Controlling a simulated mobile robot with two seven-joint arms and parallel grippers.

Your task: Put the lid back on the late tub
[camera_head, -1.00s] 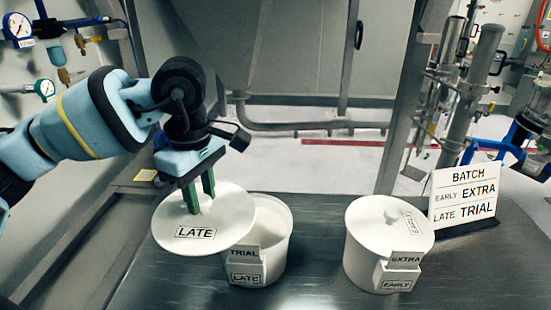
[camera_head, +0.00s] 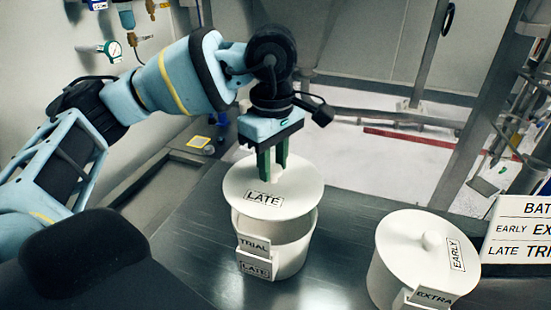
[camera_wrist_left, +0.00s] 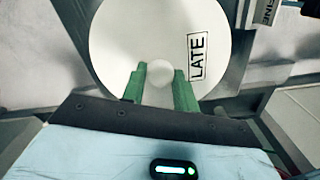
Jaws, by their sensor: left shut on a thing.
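My left gripper (camera_head: 273,165) is shut on the knob of the white lid marked LATE (camera_head: 285,204). The lid is over the late tub (camera_head: 291,260), a white tub with a TRIAL card and a LATE label on its front. The lid hangs a little above the tub's rim, with the tub's inside wall showing below it. In the left wrist view the lid (camera_wrist_left: 125,45) fills the upper middle, with its knob between the green fingers (camera_wrist_left: 158,88). The wrist view does not show the tub opening. My right gripper is not in view.
The early tub (camera_head: 385,280), with its EARLY lid (camera_head: 405,243) on and an EXTRA card, stands to the right. A white BATCH sign (camera_head: 520,235) stands at the right edge. The dark metal table (camera_head: 185,230) is bare to the left of the late tub.

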